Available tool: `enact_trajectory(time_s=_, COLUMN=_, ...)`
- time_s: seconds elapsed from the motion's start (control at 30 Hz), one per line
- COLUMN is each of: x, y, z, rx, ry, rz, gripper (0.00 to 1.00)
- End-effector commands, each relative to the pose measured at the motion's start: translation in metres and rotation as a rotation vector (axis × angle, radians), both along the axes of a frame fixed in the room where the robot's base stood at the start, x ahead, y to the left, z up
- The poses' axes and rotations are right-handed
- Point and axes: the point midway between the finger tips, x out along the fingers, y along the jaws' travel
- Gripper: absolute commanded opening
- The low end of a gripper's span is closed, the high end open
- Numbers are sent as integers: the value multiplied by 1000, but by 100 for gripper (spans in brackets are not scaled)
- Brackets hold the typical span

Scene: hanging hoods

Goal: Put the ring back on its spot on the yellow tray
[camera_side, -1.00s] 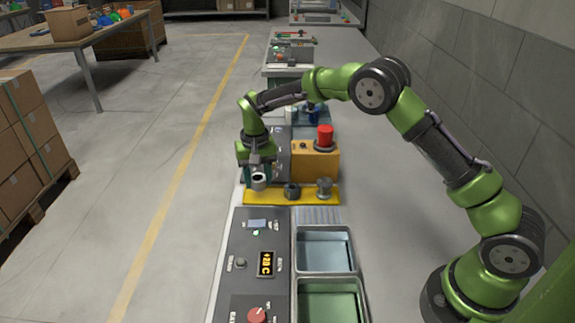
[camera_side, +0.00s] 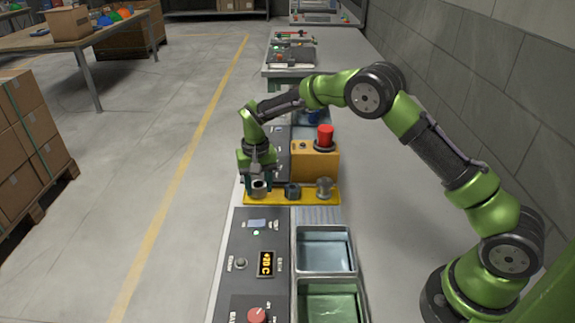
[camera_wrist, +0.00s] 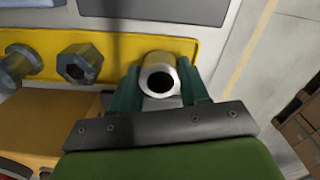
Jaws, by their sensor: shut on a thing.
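The silver ring (camera_wrist: 159,76) is between the two green fingers of my gripper (camera_wrist: 158,88) in the wrist view. My gripper (camera_side: 258,184) is shut on it, at the left end of the yellow tray (camera_side: 306,200). In the side view the ring (camera_side: 258,191) is upright, its dark hole facing up. It is low over the tray; I cannot tell if it touches it. A dark hex nut (camera_side: 292,190) and a grey flanged spool (camera_side: 324,188) stand on the tray to the right. The spot under the ring is hidden.
An orange box with a red button (camera_side: 325,135) stands just behind the tray. In front are a control panel (camera_side: 250,262) and two bins, one blue-grey (camera_side: 325,252) and one green (camera_side: 332,300). The floor to the left is open.

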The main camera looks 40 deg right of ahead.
Motion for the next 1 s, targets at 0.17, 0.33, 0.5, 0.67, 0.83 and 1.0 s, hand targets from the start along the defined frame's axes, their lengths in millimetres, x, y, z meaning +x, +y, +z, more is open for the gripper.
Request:
enact_trajectory(time_s=0.17, x=0, y=0, z=-4, rx=0, ry=0, rz=0, gripper=14)
enact_trajectory(time_s=0.33, x=0, y=0, z=-7, rx=0, ry=0, rz=0, gripper=14)
enact_trajectory(time_s=0.5, x=0, y=0, z=-8, rx=0, ry=-1, rz=0, gripper=60)
enact_trajectory(time_s=0.67, x=0, y=1, z=-8, rx=0, ry=-1, rz=1, gripper=75)
enact_trajectory(time_s=0.83, x=1, y=2, z=-8, rx=3, ry=-4, rz=3, gripper=75)
enact_trajectory(time_s=1.0, x=2, y=3, z=7, rx=3, ry=-9, rz=4, gripper=75)
